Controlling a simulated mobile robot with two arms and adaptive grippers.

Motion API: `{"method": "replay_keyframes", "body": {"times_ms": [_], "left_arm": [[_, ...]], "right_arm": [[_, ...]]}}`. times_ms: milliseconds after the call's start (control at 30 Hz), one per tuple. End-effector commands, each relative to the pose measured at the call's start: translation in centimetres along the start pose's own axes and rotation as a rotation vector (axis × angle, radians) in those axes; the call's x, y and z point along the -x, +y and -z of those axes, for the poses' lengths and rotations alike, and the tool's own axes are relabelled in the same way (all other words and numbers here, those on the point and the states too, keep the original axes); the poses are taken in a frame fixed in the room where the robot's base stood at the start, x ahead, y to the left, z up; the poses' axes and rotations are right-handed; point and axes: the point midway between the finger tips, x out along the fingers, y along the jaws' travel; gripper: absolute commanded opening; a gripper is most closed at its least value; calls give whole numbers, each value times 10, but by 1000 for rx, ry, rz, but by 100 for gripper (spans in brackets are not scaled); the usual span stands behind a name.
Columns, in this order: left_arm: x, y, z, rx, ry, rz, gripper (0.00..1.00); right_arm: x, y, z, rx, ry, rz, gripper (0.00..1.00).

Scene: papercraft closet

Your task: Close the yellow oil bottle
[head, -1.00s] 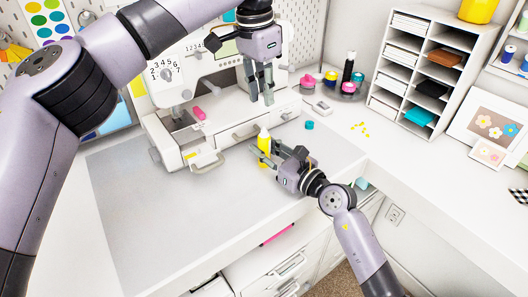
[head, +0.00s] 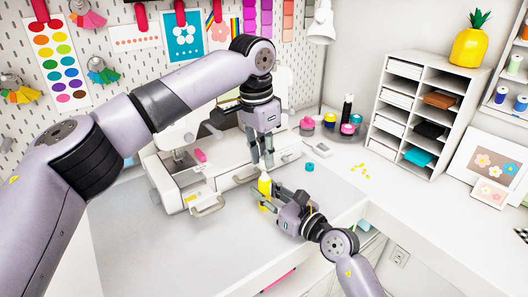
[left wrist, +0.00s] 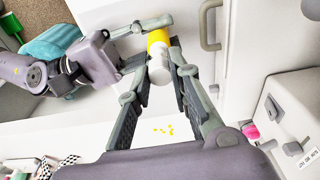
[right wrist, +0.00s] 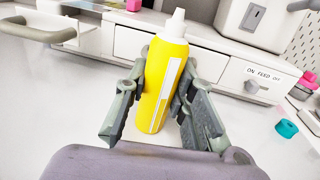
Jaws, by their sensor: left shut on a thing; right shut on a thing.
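The yellow oil bottle (head: 264,186) stands upright over the grey mat, with a white pointed nozzle seen in the right wrist view (right wrist: 160,85). My right gripper (head: 270,198) is shut around its body, a finger on each side. My left gripper (head: 261,164) points down just above the bottle's top. In the left wrist view, a white rounded piece, seemingly the cap (left wrist: 160,68), sits between its fingers with the yellow bottle (left wrist: 158,38) behind it. Whether the cap touches the nozzle is unclear.
A teal spool (head: 309,167) lies to the right. Farther right are a paper shelf (head: 425,112) and yellow bits (head: 360,169). The grey mat (head: 150,240) is clear in front.

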Motion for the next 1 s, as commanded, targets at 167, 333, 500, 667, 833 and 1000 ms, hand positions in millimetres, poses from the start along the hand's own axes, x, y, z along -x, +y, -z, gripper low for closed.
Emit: {"method": "replay_keyframes", "body": {"times_ms": [167, 333, 500, 667, 833, 1000], "left_arm": [[0, 0, 0, 0, 0, 0, 11], [-3, 0, 0, 0, -1, -1, 11], [-13, 0, -2, 0, -1, -2, 11], [-18, 0, -2, 2, 0, -2, 11], [-18, 0, -2, 2, 0, -1, 11], [-18, 0, -2, 2, 0, -1, 11]], "right_arm": [[0, 0, 0, 0, 0, 0, 0], [0, 0, 0, 0, 0, 0, 0], [0, 0, 0, 0, 0, 0, 0], [0, 0, 0, 0, 0, 0, 0], [0, 0, 0, 0, 0, 0, 0], [0, 0, 0, 0, 0, 0, 0]]}}
